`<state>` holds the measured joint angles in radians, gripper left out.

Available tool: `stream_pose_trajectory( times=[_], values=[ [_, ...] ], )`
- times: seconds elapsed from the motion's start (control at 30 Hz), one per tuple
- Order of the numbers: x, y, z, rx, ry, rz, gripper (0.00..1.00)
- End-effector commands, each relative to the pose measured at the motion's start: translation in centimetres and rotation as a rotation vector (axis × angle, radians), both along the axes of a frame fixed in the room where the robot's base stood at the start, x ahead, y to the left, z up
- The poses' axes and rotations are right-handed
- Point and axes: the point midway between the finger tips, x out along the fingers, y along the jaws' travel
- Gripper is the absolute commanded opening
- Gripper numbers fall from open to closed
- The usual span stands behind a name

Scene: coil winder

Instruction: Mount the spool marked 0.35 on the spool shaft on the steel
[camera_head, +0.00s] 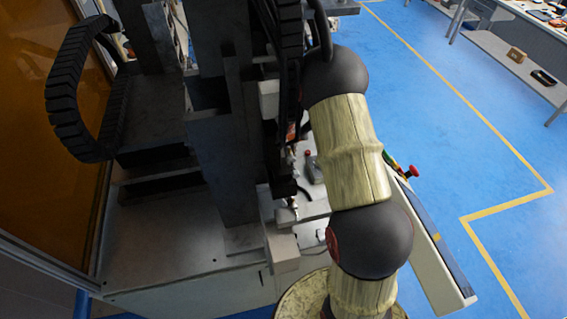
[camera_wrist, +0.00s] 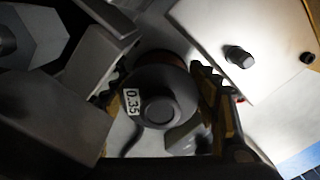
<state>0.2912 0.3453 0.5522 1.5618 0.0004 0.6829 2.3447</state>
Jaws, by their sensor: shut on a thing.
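The spool marked 0.35 (camera_wrist: 158,95) is in the middle of the wrist view, a dark round spool with a white label reading 0.35 on its face. A little copper-coloured winding shows at its upper edge. My gripper (camera_wrist: 165,92) is shut on the spool, with a toothed finger on each side of it. In the head view my arm hides the gripper and the spool. I cannot tell which part, if any, is the spool shaft.
The coil winder's steel bed (camera_head: 180,235) and dark column (camera_head: 230,130) stand left of my arm. A red knob (camera_head: 411,171) is on the machine's right side. A pale plate with a dark bolt (camera_wrist: 238,57) is close to the spool. Blue floor is free at right.

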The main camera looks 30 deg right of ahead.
Motion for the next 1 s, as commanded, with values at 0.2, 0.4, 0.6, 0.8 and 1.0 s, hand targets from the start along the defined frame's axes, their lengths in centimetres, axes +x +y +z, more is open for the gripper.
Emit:
stream_pose_trajectory(
  times=[0.2, 0.4, 0.6, 0.8, 1.0],
  values=[
    [0.09, -0.03, -0.51, 0.000, -0.001, 0.000, 0.11],
    [0.09, -0.03, -0.97, -0.001, -0.002, 0.000, 0.11],
    [0.07, -0.03, -0.92, 0.000, -0.001, 0.000, 0.69],
    [0.06, -0.02, -0.95, 0.000, -0.001, 0.000, 0.80],
    [0.04, -0.03, -1.01, 0.000, -0.001, 0.000, 0.80]
  ],
)
